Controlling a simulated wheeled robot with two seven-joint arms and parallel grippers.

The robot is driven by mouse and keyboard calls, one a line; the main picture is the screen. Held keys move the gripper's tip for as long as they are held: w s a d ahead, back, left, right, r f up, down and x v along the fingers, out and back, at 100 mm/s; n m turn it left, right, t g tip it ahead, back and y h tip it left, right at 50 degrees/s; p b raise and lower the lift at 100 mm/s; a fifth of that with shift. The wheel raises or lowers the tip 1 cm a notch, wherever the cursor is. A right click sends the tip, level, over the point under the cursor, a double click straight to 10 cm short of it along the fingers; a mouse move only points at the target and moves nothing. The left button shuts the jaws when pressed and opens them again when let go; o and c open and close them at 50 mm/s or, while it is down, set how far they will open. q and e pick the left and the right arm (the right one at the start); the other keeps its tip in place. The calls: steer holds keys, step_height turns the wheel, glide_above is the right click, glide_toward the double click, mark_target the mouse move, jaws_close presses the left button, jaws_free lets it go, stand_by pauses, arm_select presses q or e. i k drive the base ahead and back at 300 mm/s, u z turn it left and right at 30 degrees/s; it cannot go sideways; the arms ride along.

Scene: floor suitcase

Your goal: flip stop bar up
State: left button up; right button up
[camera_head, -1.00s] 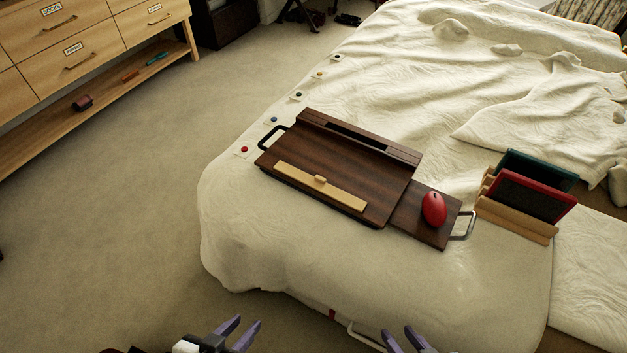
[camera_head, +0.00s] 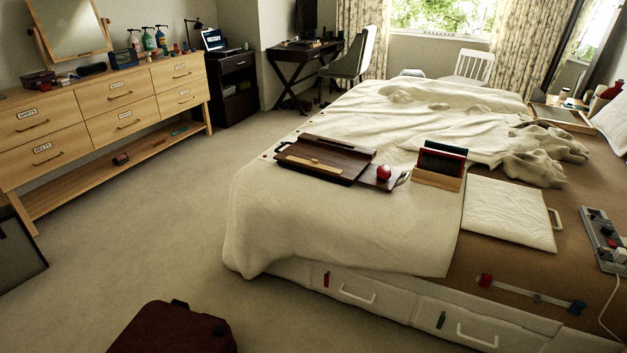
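A dark brown lap desk (camera_head: 350,158) lies on the near left part of the bed. A pale wooden bar with a small raised tab (camera_head: 313,166), which looks like the stop bar, lies along the desk's near edge. It appears to lie flat against the board. A red mouse (camera_head: 384,172) sits on the smaller dark panel at the desk's right end. Neither of my grippers shows in this view.
A wooden stand (camera_head: 438,181) holding a red-framed tablet stands right of the desk. The bed (camera_head: 340,225) has drawers along its near side. A dark red suitcase (camera_head: 175,330) is on the floor at the bottom left.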

mark_target(314, 163)
steer(key=k, duration=0.15)
steer(key=u, duration=3.15)
steer(key=i, duration=3.8)
steer(key=z, duration=3.1)
steer(key=i, duration=4.25)
steer(key=z, duration=0.45)
